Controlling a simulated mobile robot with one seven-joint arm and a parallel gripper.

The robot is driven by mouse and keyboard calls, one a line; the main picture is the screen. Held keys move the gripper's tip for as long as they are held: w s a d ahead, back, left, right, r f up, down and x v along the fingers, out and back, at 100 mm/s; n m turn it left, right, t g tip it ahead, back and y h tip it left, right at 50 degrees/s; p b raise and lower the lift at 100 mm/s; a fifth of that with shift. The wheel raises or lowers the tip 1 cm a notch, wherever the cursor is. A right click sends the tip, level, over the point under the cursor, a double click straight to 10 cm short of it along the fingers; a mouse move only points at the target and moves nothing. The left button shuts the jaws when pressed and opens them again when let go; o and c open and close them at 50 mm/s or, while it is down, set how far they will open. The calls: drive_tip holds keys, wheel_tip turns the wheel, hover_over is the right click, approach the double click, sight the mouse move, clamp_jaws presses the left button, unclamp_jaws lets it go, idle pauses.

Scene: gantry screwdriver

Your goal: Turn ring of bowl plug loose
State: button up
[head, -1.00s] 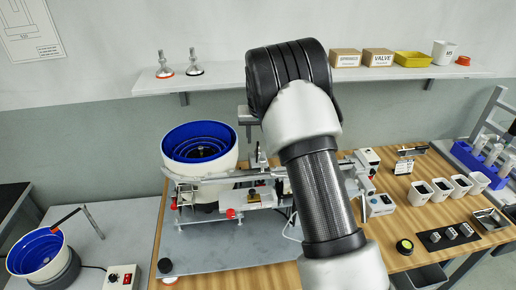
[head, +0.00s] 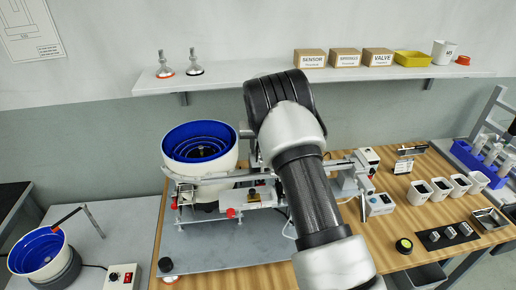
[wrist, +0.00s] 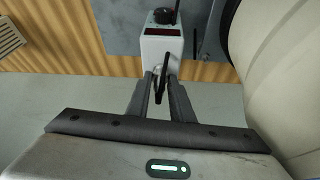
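The wrist view shows a pale control box (wrist: 162,45) with a black knob and a dark red display at top centre. A thin black piece, a plug or cable (wrist: 163,78), comes from its near face down between my fingers. In the head view my arm hides the control box and most of my gripper. The white bowl feeder with blue inside (head: 200,150) stands left of my arm.
The bowl's cream wall (wrist: 285,70) is close on the right in the wrist view. A linear rail assembly (head: 255,198) crosses the grey plate (head: 215,240). A shelf (head: 300,83) with boxes runs along the wall behind. White cups (head: 440,188) stand at the right.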

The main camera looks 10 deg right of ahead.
clamp_jaws()
drive_tip(key=shift+d+n+b, duration=0.1)
drive_tip(key=shift+n+b, duration=0.2)
drive_tip(key=shift+b, duration=0.1)
drive_tip(key=shift+d+f+n+y+b, duration=0.15)
drive_tip(key=shift+n+y+b, duration=0.25)
drive_tip(key=shift+n+b, duration=0.45)
drive_tip(key=n, duration=0.2)
drive_tip(key=n+y+b, duration=0.1)
drive_tip(key=shift+w+d+n+y, duration=0.1)
drive_tip(key=shift+d+n+y, duration=0.05)
drive_tip(key=shift+n+y, duration=0.2)
drive_tip(key=n, duration=0.2)
drive_tip(key=shift+w+d+r+n+g+y+b, duration=0.1)
drive_tip(key=shift+r+n+g+y+b, duration=0.1)
drive_tip(key=shift+n+g+y+b, duration=0.15)
drive_tip(key=shift+n+g+y+p, duration=0.4)
drive_tip(key=shift+n+g+y, duration=0.1)
drive_tip(key=shift+n, duration=1.15)
